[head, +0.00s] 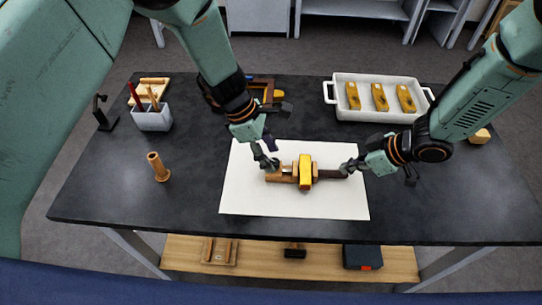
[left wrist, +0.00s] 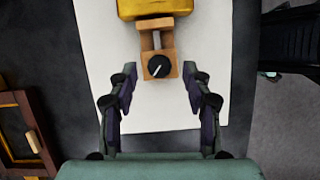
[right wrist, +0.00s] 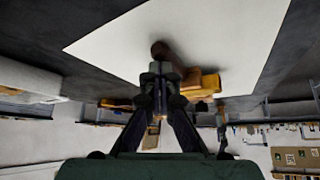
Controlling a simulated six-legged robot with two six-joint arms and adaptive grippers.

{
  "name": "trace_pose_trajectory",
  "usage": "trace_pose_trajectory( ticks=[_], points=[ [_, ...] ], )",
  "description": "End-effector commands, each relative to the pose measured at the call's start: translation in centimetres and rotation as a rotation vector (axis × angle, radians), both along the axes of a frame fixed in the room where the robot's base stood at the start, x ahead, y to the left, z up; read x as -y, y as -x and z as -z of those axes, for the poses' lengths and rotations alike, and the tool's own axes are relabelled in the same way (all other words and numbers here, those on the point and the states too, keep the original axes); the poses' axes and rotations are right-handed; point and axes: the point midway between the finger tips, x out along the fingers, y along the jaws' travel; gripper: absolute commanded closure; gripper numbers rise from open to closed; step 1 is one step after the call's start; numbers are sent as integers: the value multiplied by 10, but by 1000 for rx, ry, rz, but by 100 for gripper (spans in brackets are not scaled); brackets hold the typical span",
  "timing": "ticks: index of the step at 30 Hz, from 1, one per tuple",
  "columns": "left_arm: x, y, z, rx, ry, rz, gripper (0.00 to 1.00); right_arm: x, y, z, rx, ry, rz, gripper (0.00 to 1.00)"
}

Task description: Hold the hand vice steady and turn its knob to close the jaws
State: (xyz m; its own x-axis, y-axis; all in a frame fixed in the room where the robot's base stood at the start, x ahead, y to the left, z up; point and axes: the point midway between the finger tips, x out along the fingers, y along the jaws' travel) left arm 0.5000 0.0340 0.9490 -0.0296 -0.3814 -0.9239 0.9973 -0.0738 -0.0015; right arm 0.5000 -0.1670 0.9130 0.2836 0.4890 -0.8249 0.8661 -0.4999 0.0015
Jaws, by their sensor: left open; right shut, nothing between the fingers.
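The wooden hand vice (head: 285,178) lies on a white sheet, its dark handle (head: 332,175) pointing right. A gilt piece (head: 306,172) sits across its middle; whether the jaws touch it I cannot tell. In the left wrist view the vice's end block carries a black knob (left wrist: 158,66) with a white mark. My left gripper (left wrist: 162,88) is open, its fingers either side of and just short of the knob; it is at the vice's left end in the head view (head: 267,161). My right gripper (head: 350,168) is shut and empty at the handle's end, which shows beyond its fingertips (right wrist: 161,76).
A white tray (head: 378,118) with several gilt pieces stands at the back right. A pencil cup (head: 153,120) and a wooden peg-like piece (head: 158,167) stand at the left. A wooden frame (head: 262,86) lies behind my left arm. The front of the sheet is clear.

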Motion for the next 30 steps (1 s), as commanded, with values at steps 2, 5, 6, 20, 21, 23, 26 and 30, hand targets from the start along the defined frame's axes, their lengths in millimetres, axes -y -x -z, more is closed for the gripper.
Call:
trace_pose_trajectory(
  ticks=[2, 5, 6, 20, 21, 23, 26, 30],
  points=[
    [3, 1, 8, -1, 0, 0, 51, 0, 2, 2, -4, 2, 0, 100],
    [5, 0, 13, 0, 0, 1, 51, 0, 2, 2, -4, 2, 0, 100],
    [6, 0, 14, 0, 0, 1, 51, 0, 2, 2, -4, 2, 0, 100],
    [6, 1, 15, 0, 0, 0, 66, 0, 2, 2, -4, 2, 0, 100],
    [6, 1, 15, 0, 0, 0, 69, 0, 2, 2, -4, 2, 0, 100],
    [6, 1, 15, 0, 0, 0, 74, 0, 2, 2, -4, 2, 0, 100],
    [6, 1, 15, 0, 0, 0, 83, 0, 2, 2, -4, 2, 0, 100],
    [6, 1, 15, 0, 0, 0, 95, 0, 2, 2, -4, 2, 0, 100]
  ],
)
